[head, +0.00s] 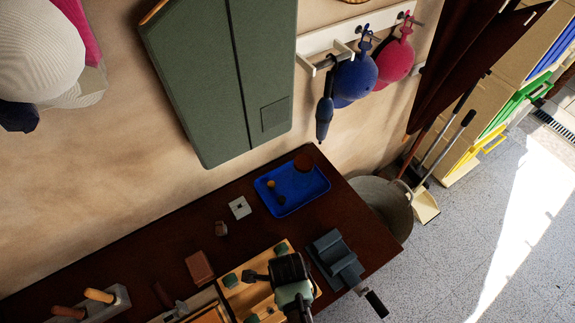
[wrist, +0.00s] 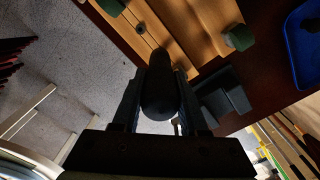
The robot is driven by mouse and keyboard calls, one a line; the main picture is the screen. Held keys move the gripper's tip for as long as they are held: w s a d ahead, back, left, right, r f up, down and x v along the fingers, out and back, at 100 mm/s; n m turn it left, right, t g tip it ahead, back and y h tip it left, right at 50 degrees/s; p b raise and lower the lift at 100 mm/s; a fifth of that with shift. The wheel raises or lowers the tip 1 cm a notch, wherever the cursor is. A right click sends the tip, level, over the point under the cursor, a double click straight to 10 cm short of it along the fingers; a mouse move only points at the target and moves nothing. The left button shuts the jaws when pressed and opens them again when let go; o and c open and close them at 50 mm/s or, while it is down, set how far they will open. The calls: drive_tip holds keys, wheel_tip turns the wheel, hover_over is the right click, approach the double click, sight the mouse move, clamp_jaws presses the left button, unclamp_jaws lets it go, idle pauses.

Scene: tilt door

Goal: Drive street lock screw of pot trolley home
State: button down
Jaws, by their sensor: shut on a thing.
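The pale wooden pot trolley (head: 252,298) lies on the dark bench with green wheel-like blocks (head: 230,281) at its corners. In the wrist view its wooden slats (wrist: 203,25) fill the top, with a green block (wrist: 239,38) at the right. My gripper (head: 262,277) is over the trolley. In the wrist view my gripper (wrist: 160,75) is shut on a dark rounded tool handle (wrist: 160,100), which points toward the slats. The handle hides the tool's tip. A small dark round spot (wrist: 139,29) on the wood may be a screw or hole; I cannot tell which.
A grey vise (head: 335,258) stands right of the trolley. A blue tray (head: 300,199) with small balls lies behind, near a pale plate (head: 240,208) and a brown block (head: 200,267). A tool rack (head: 116,302) is at left. A green cabinet (head: 225,80) hangs above.

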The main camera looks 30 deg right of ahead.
drive_tip(key=shift+f+p, duration=0.1)
drive_tip(key=shift+p, duration=0.2)
idle(0.4)
wheel_tip(320, 180, up, 5)
drive_tip(key=p, duration=0.4)
drive_tip(key=shift+r, duration=1)
